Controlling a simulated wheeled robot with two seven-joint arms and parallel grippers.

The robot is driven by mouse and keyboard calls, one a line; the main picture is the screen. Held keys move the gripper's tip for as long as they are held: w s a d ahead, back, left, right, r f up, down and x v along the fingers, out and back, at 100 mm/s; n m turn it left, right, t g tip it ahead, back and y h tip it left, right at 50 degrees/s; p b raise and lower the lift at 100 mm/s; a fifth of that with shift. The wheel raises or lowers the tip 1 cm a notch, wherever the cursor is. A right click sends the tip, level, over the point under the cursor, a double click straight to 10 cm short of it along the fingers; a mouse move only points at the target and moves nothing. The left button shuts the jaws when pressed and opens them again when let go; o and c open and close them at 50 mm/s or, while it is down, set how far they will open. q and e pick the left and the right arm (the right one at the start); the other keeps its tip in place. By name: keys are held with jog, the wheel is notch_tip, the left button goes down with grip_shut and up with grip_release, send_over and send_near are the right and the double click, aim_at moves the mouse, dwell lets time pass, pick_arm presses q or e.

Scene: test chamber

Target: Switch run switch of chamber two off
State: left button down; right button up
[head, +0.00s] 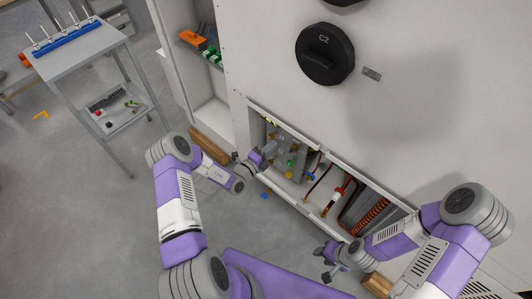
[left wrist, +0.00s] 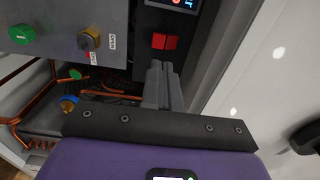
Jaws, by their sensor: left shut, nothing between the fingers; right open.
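In the left wrist view a red rocker switch (left wrist: 164,41), in two side-by-side parts, sits on a dark panel below a lit display (left wrist: 184,3). No label naming it as the run switch is readable, and I cannot tell its on or off position. My left gripper (left wrist: 160,68) is shut and empty, its fingertips just below the red switch; contact cannot be told. In the head view my left gripper (head: 262,155) reaches into the open bay under the black round C2 cover (head: 325,54). My right gripper (head: 327,254) is open, in front of the bay's right part.
A grey box with a green knob (left wrist: 22,33) and a brass knob (left wrist: 88,38) stands left of the switch panel. Copper pipes and a coil (head: 371,215) fill the bay's right side. A grey cart (head: 85,50) stands at the left; the floor between is mostly clear.

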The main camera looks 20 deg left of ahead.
pick_arm(q)
jog(key=b+x, duration=0.2)
jog(key=x, duration=0.6)
jog(key=shift+w+b, duration=0.25)
jog(key=shift+b, duration=0.1)
pick_arm(e)
notch_tip(320, 180, down, 3)
jog(key=shift+f, duration=0.1)
pick_arm(q)
jog(key=shift+d, duration=0.1)
